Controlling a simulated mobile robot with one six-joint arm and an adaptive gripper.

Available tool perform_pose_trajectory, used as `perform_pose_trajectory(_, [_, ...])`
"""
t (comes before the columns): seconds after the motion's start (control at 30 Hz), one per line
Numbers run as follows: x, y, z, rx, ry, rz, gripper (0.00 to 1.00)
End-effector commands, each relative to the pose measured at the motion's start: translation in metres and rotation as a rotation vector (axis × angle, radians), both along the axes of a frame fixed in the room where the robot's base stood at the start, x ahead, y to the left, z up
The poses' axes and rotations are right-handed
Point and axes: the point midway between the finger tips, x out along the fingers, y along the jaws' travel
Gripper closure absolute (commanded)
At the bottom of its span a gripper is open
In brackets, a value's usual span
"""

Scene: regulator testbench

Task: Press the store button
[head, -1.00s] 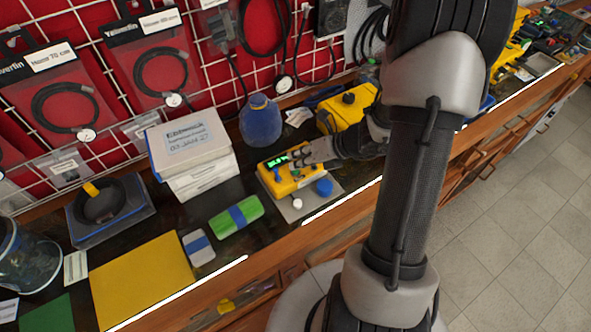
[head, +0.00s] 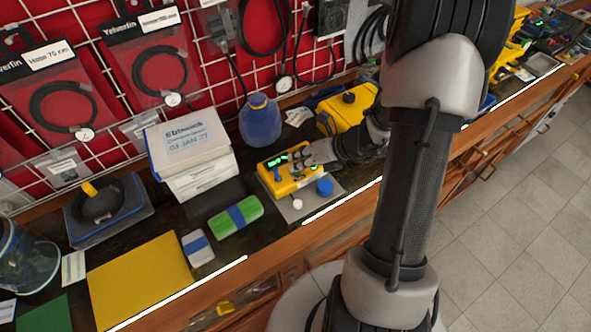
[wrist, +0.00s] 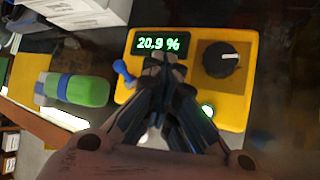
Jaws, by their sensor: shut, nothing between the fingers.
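The yellow tester (head: 275,182) stands on a grey plate on the bench. In the wrist view the tester (wrist: 245,100) shows a green "20.9 %" display (wrist: 158,44), a black dial (wrist: 221,59) with a white mark, and a small lit green spot (wrist: 207,110) beside my fingers. No label reading "store" is legible, and part of the panel is hidden behind my fingers. My gripper (head: 302,166) is over the tester, shut and empty. In the wrist view its fingertips (wrist: 165,62) are just below the display; whether they touch the panel I cannot tell.
A blue knob (head: 324,187) and a white knob (head: 297,204) are at the tester's front. A blue bottle (head: 260,120) and a yellow case (head: 349,105) stand behind.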

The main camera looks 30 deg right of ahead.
Motion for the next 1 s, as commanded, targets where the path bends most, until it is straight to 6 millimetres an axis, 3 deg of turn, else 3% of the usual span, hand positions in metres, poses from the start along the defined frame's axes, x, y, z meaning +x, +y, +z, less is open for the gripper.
perform_pose_trajectory(1.0, [0.0, 0.001, 0.021, 0.0, 0.001, 0.001, 1.0])
